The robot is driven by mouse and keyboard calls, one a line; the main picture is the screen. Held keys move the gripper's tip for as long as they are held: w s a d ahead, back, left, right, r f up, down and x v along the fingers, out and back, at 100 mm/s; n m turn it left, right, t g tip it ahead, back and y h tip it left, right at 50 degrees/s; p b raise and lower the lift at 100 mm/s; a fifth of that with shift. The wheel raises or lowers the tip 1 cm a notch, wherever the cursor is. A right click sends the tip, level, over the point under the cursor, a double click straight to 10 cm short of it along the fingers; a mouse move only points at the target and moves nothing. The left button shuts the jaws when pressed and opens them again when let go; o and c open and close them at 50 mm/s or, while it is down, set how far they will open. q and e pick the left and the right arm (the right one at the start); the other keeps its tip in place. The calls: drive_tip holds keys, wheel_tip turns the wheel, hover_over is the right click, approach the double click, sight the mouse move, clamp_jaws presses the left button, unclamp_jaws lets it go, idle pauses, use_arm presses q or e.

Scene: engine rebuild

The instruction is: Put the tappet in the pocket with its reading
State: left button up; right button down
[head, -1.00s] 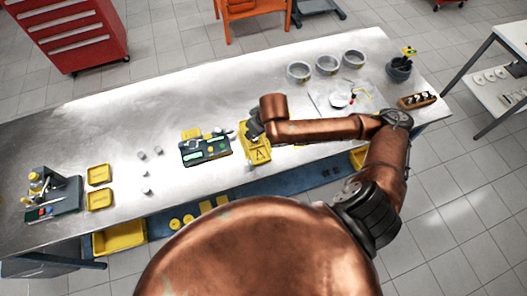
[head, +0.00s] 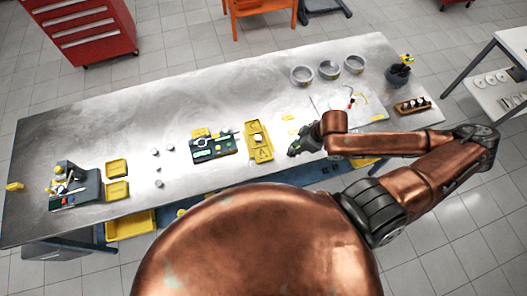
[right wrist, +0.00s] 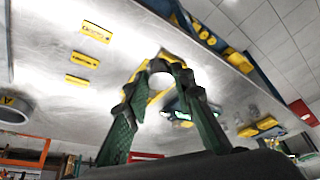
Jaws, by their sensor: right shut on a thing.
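My right gripper (head: 296,149) is just right of the yellow tray, above the bench. In the right wrist view its green fingers (right wrist: 160,80) are closed around a pale round piece (right wrist: 160,66), seemingly the tappet. The yellow tray (head: 265,155) bears a dark mark and a pale round spot; whether that spot is a part or a pocket is unclear. A dark measuring device (head: 212,150) with a green display stands left of the tray; its reading is too small to read. Small grey cylinders (head: 170,147) stand further left. My left gripper is not in view.
Yellow labels (right wrist: 95,31) lie on the bench right of the tray. Grey rings (head: 302,75) stand at the back. A dark pot (head: 398,75) and a wooden block (head: 413,105) are at the right end. Yellow bins (head: 117,190) sit at left. The bench's middle back is clear.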

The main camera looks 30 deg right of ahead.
drive_tip(key=w+a+f, duration=0.2)
drive_tip(key=w, duration=0.1)
drive_tip(key=w+a+f+p, duration=0.1)
drive_tip(key=w+a+f, duration=0.1)
drive_tip(key=w+f, duration=0.1)
drive_tip(key=w+a+f, duration=0.3)
drive_tip(key=w, duration=0.1)
drive_tip(key=shift+f, duration=0.45)
drive_tip(key=x, duration=0.2)
drive_tip(key=p+x, duration=0.1)
drive_tip(key=shift+s+d+f, duration=0.1)
drive_tip(key=shift+s+d, duration=0.05)
drive_tip(key=shift+s, duration=0.1)
drive_tip(key=shift+f, duration=0.3)
drive_tip(key=shift+f, duration=0.1)
drive_tip(key=c, duration=2)
unclamp_jaws()
drive_tip(key=shift+o, duration=0.3)
